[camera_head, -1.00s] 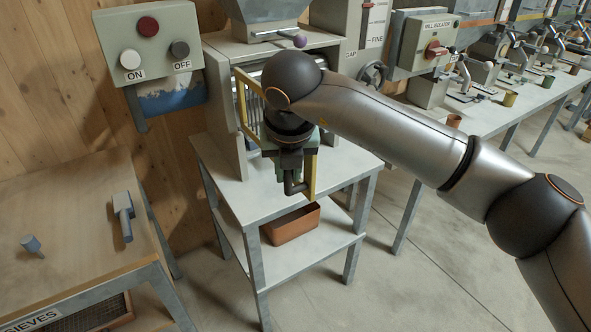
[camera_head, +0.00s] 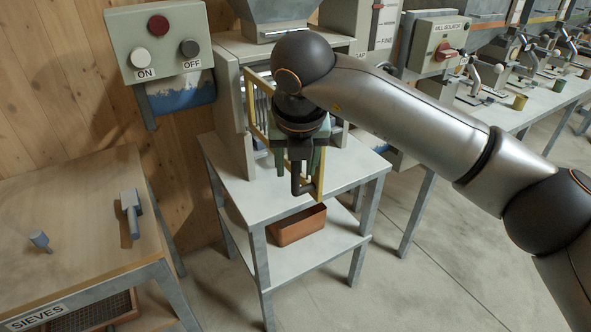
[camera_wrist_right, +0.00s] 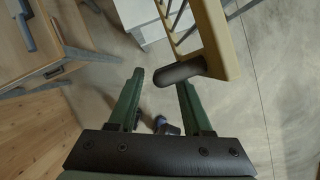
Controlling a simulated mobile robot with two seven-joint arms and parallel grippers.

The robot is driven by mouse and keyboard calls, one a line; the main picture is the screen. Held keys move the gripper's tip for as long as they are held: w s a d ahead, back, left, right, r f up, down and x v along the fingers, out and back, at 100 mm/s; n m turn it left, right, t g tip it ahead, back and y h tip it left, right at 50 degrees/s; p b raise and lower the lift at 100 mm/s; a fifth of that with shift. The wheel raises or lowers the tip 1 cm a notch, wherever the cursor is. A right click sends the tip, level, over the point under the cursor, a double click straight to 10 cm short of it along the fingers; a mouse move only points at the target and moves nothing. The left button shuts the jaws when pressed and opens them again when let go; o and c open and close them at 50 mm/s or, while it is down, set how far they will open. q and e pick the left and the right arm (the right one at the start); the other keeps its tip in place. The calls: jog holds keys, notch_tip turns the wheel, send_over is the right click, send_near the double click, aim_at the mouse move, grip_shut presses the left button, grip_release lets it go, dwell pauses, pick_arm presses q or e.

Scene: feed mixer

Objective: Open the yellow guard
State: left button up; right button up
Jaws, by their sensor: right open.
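The yellow guard (camera_head: 257,112) is a barred frame on the front of the grey mixer. It stands angled out from the machine front, its near edge toward me. Its dark handle (camera_head: 304,187) sticks out low on the near post; the handle also shows in the right wrist view (camera_wrist_right: 180,72) beside the yellow post (camera_wrist_right: 216,40). My right gripper (camera_head: 299,165) is open at the handle. In the right wrist view the handle's rounded end lies between the green fingertips (camera_wrist_right: 160,80), nearer the right finger. Contact cannot be told. My arm hides part of the guard.
The ON/OFF box (camera_head: 160,45) hangs at the left of the machine. A reddish bin (camera_head: 298,225) sits on the shelf below. A wooden sieves table (camera_head: 80,215) with a grey tool (camera_head: 131,213) is at left. Floor in front is clear.

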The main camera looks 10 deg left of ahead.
jog(key=v, duration=1)
jog(key=shift+r, duration=0.1)
